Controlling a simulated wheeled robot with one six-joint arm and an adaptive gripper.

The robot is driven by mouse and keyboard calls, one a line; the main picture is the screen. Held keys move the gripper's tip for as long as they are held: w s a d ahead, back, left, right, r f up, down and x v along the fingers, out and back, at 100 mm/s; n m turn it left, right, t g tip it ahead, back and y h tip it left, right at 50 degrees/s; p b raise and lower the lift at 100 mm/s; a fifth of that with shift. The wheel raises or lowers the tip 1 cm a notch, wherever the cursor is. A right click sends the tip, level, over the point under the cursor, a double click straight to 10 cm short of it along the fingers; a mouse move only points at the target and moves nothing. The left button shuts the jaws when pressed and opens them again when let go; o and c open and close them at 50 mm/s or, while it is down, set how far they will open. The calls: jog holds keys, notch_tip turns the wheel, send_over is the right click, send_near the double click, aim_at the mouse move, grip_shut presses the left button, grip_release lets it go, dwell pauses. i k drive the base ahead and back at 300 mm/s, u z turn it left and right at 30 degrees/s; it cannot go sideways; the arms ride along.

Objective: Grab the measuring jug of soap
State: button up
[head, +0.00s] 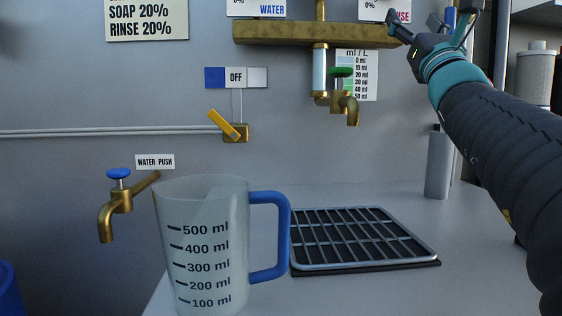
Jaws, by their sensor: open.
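A translucent measuring jug (205,255) with black marks from 100 to 500 ml stands upright on the grey counter, left of centre. Its blue handle (268,236) points to the right. I cannot tell from this view how much liquid is inside. My arm comes in from the right, and my gripper (432,28) is at the upper right, open, high above the counter. It is well apart from the jug, above and to its right.
A drain grille (360,238) lies right of the jug. A brass tap with a green knob (345,90) hangs above it. A brass tap with a blue knob (118,195) sticks out left of the jug. A yellow lever (224,124) is on the wall. A grey bottle (437,165) stands behind right.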

aim_at(203, 220)
jog(key=k, duration=1)
